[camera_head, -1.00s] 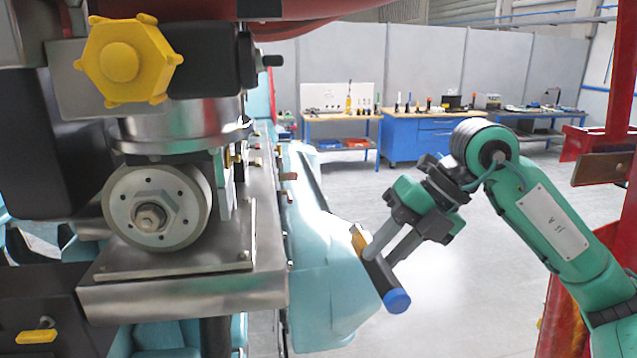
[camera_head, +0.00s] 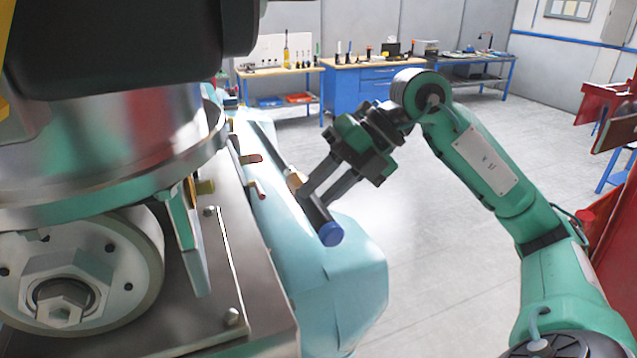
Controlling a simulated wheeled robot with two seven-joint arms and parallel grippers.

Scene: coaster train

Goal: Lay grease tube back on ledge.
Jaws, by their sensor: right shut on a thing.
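The grease tube (camera_head: 320,218) is a dark cylinder with a blue end cap, in the middle of the head view. My right gripper (camera_head: 312,190) is shut on it and holds it tilted, with the blue cap toward me. The tube is in front of a light-blue seat-like surface (camera_head: 345,275); I cannot tell whether they touch. A flat metal ledge (camera_head: 215,265) lies to the left of the tube, beside a large wheel. The tube is apart from this ledge. My left gripper is not in view.
A large grey wheel (camera_head: 135,265) and a dark housing (camera_head: 130,45) fill the left side. Small red and yellow pegs stick out along the ledge's edge. Workbenches (camera_head: 370,85) stand far back. Open floor (camera_head: 440,280) lies to the right. Red structure (camera_head: 605,230) stands at the right edge.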

